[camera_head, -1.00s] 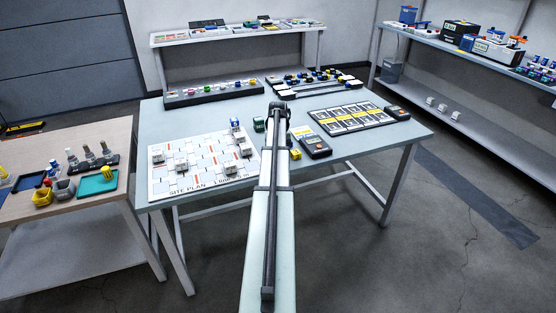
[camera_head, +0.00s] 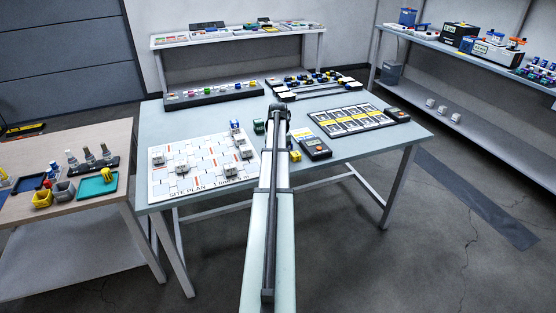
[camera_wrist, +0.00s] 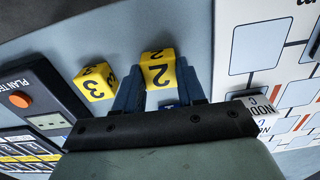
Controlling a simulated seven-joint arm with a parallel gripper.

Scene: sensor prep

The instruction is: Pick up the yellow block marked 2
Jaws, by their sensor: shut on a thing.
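The yellow block marked 2 (camera_wrist: 160,70) is between the two blue fingers of my gripper (camera_wrist: 158,84) in the wrist view. The black 2 on its face is readable, and the fingers are shut on it. I cannot tell whether it is clear of the table. A second yellow block, marked 3 (camera_wrist: 92,84), sits just left of my left finger, apart from the held one. One yellow block also shows right of my arm in the head view (camera_head: 295,156). There my arm hides the gripper and the held block.
A handheld device with an orange button (camera_wrist: 20,100) lies left in the wrist view. A card panel (camera_head: 350,120) lies right of my arm. The table's front right is clear.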

